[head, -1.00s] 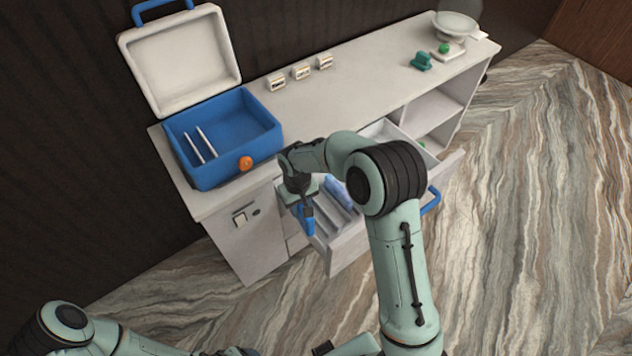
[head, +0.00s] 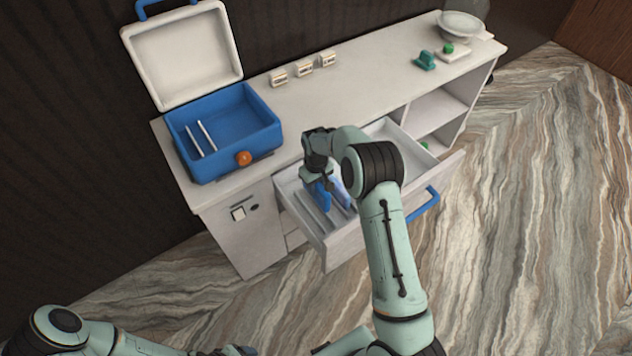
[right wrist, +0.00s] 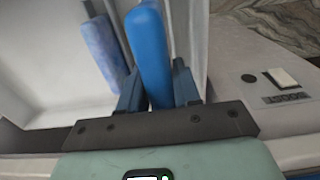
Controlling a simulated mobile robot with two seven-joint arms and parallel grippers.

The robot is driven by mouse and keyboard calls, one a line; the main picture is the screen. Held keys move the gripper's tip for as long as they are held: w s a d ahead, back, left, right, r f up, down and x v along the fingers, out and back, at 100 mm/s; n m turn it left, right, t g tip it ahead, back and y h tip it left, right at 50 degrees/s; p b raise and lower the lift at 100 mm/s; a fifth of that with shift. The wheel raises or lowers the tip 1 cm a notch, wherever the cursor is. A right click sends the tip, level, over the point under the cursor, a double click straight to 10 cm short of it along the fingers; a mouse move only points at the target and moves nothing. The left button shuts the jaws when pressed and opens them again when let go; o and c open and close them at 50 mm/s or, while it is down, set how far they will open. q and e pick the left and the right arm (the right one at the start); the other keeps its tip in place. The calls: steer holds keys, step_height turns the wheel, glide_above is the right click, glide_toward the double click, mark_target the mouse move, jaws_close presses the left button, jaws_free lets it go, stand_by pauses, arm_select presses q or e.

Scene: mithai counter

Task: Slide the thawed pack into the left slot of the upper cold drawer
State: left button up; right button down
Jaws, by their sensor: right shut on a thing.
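My right gripper (head: 320,188) is shut on a dark blue pack (head: 323,198) above the open upper drawer (head: 345,250). In the right wrist view the same pack (right wrist: 150,55) stands on edge between the two fingers (right wrist: 158,92), with a thin grey divider (right wrist: 117,35) beside it. I cannot tell whether its lower edge is inside a slot. A lighter blue pack (right wrist: 100,45) stands in the drawer near it; in the head view it is partly hidden by my right arm. My left arm shows at the bottom left; its gripper is not clear.
An open blue cool box (head: 225,125) with white dividers and an orange knob (head: 243,158) stands on the counter (head: 375,85). Several small labels (head: 304,69) stand behind. A green item (head: 425,60) and a scale (head: 460,28) are at the far right end.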

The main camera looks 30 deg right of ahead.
arm_select(q)
steer(key=shift+s+f+b, duration=0.7)
steer(key=shift+s+f, duration=0.05)
steer(key=shift+f, duration=0.2)
steer(key=shift+s+f+b, duration=0.65)
steer(key=shift+s+f, duration=0.1)
steer(key=shift+f, duration=0.2)
arm_select(e)
steer(key=shift+f, duration=5.1)
steer(key=c, duration=0.7)
jaws_free()
step_height(320, 180, up, 13)
steer(key=shift+r, duration=0.15)
arm_select(q)
steer(key=shift+f, duration=0.1)
steer(key=shift+s, duration=0.1)
